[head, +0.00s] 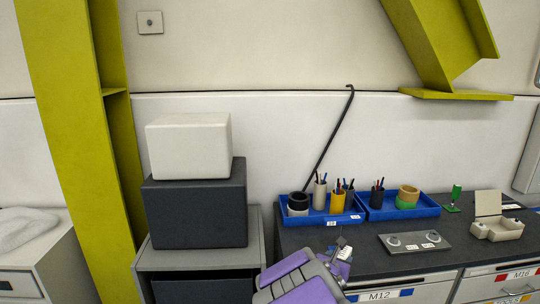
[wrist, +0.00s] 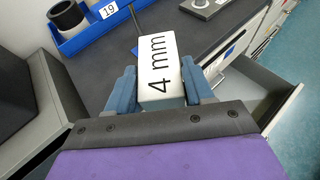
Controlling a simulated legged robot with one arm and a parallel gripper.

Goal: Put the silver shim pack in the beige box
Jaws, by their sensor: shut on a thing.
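My gripper (wrist: 160,88) is shut on a pale block marked "4 mm" (wrist: 158,60), one blue-grey finger on each side; it looks like the shim pack. In the head view my gripper (head: 341,258) is near the front edge of the dark worktop, and the block is too small there to make out clearly. The beige box (head: 497,231) stands at the right of the worktop with its lid raised. It is well to the right of my gripper. Its inside is hardly visible.
Blue trays (head: 325,219) with pens and rings stand along the back. A grey plate with knobs (head: 414,243) lies between my gripper and the box. An open drawer (wrist: 262,92) shows below the worktop in the wrist view. Stacked boxes (head: 195,212) stand left.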

